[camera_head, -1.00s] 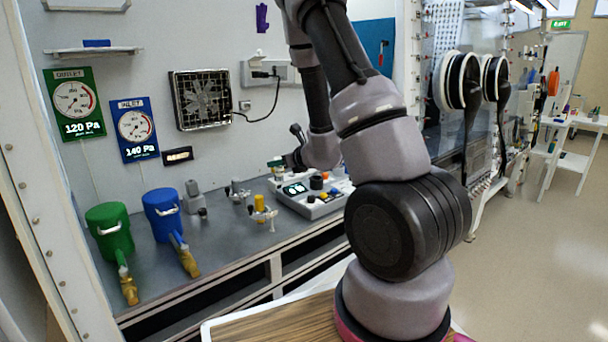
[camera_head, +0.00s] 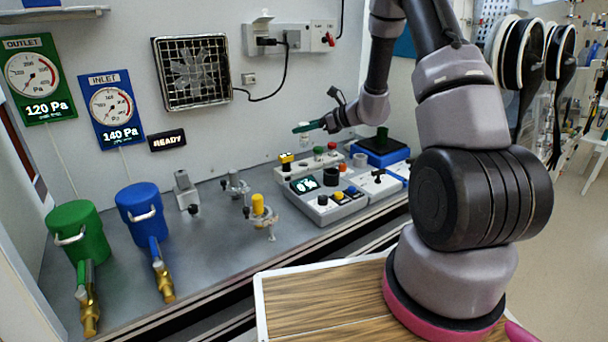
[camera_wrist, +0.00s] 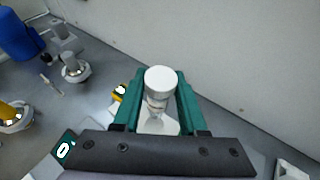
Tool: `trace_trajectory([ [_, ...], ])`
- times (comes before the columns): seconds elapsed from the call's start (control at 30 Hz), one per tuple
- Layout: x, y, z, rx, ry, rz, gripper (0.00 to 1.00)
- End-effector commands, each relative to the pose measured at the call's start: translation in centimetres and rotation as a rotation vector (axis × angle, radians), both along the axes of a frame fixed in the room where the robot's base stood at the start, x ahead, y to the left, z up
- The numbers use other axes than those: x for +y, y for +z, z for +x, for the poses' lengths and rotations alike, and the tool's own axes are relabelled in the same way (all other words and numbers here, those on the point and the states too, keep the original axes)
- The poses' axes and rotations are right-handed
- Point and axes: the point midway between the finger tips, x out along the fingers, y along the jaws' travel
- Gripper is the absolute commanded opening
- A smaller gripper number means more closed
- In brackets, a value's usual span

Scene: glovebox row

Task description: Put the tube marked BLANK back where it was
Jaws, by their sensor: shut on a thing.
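My gripper (camera_head: 302,128) is above the back of the grey console, its green fingers shut on a white-capped tube. In the wrist view my gripper (camera_wrist: 158,98) has one finger on each side of the tube (camera_wrist: 160,80). The round white cap faces the camera and a short clear body shows below it. No marking on it is legible. In the head view only a small pale part of the tube shows under the fingers. The grey console (camera_head: 318,208) has several coloured tops at its back, one yellow and black (camera_head: 286,158); the place the tube came from cannot be told.
A blue block (camera_head: 380,150) with a dark top stands right of the console. A yellow-topped valve (camera_head: 259,206), a green canister (camera_head: 74,232) and a blue canister (camera_head: 142,212) stand to the left. The back wall, with a fan grille (camera_head: 192,72), is close behind my gripper.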

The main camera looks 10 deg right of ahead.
Motion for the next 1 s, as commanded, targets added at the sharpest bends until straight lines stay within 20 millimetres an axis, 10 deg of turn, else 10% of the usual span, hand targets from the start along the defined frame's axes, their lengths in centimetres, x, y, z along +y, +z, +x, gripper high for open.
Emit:
trace_trajectory([
  [1.0, 0.2, -10.0, 0.2, -0.006, 0.036, -0.005, 0.00],
])
